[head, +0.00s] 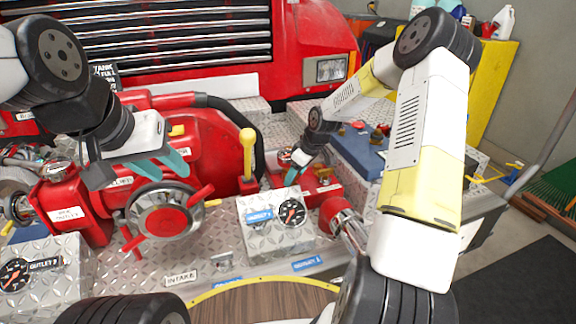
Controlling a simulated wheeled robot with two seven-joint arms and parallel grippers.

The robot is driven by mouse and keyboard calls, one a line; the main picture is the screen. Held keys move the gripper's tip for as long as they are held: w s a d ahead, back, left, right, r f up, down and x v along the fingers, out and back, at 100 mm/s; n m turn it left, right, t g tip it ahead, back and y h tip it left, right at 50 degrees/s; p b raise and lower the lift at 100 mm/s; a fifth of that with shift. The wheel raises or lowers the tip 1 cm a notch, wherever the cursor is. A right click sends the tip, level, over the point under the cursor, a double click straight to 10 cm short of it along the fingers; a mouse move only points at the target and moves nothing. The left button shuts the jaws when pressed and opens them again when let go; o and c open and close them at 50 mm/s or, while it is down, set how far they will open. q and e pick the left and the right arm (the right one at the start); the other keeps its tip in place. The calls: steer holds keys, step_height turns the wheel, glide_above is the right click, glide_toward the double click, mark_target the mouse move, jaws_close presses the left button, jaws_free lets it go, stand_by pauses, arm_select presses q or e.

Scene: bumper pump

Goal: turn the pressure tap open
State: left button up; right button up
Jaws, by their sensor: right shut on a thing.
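My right gripper (293,173) reaches down from the right onto the red pump fitting (322,190) behind the small gauge box. It is shut on a small part there, which seems to be the pressure tap. The fingers and wrist hide most of it, so how far it is turned cannot be told. My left gripper (162,166) hangs empty above the red-centred intake wheel (164,216), its teal fingers apart.
A yellow-knobbed lever (248,155) stands upright left of my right gripper. A gauge (292,212) sits on the diamond-plate box in front. A blue box (362,152) lies behind to the right. A fire truck grille (170,35) fills the back.

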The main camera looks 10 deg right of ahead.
steer(key=shift+n+g, duration=0.3)
steer(key=shift+n, duration=0.5)
steer(key=o, duration=1.4)
steer(key=shift+c, duration=0.2)
steer(key=v, duration=0.7)
steer(key=shift+d+r, duration=0.3)
steer(key=shift+r, duration=0.05)
